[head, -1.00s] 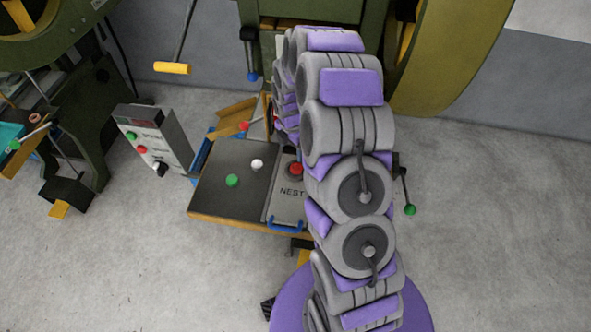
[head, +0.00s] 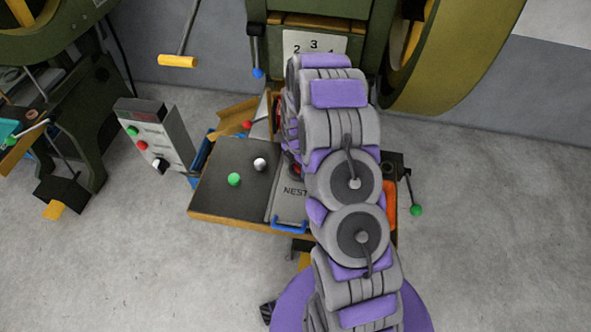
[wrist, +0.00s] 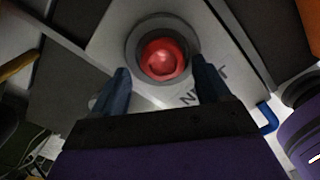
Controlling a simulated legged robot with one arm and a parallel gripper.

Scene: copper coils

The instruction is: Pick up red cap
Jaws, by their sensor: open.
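The red cap (wrist: 164,60) sits in a dark round ring (wrist: 136,42) on the light plate marked NEST (wrist: 215,85) in the wrist view. In the head view my arm hides most of the cap, and the NEST plate (head: 290,205) shows beside the arm. My gripper (wrist: 160,80) is open, with one dark blue finger on the left and one on the right of the cap's near side. The jaws hold nothing. Whether the fingertips are level with the cap or above it I cannot tell.
A green ball (head: 234,180) and a white ball (head: 260,164) are on the dark table (head: 225,205) left of the plate. A blue handle (head: 289,225) is at the plate's front edge. A control box (head: 155,138) stands left. The green press (head: 310,15) rises behind.

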